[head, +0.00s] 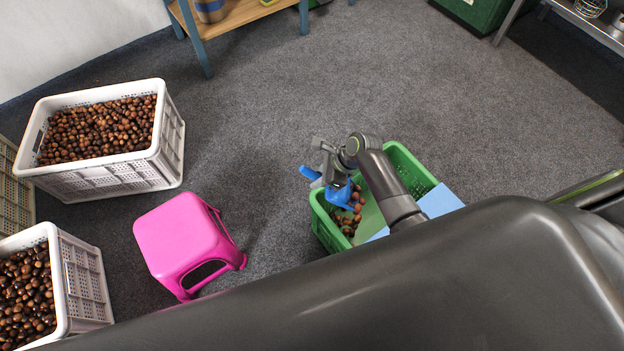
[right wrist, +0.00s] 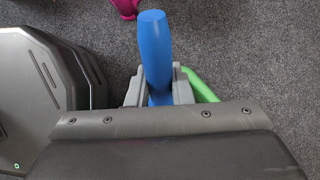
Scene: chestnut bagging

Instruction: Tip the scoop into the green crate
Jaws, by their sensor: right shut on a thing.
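The green crate (head: 326,232) stands on the floor at the middle right of the head view, with chestnuts (head: 347,221) in its left part. My right gripper (head: 335,178) is over the crate's left side and shut on the blue scoop (head: 340,195). The scoop is tilted, its bowl low over the chestnuts; I cannot tell whether any nuts are in it. In the right wrist view the blue handle (right wrist: 155,50) stands between the grey fingers (right wrist: 160,92), with a bit of green crate rim (right wrist: 200,85) beside them. My left gripper is out of view.
A pink stool (head: 180,235) stands left of the crate. White crates full of chestnuts (head: 115,180) (head: 85,285) stand further left. A light blue sheet (head: 440,202) lies at the crate's right. A wooden-topped table (head: 235,14) is at the back. Grey carpet between is clear.

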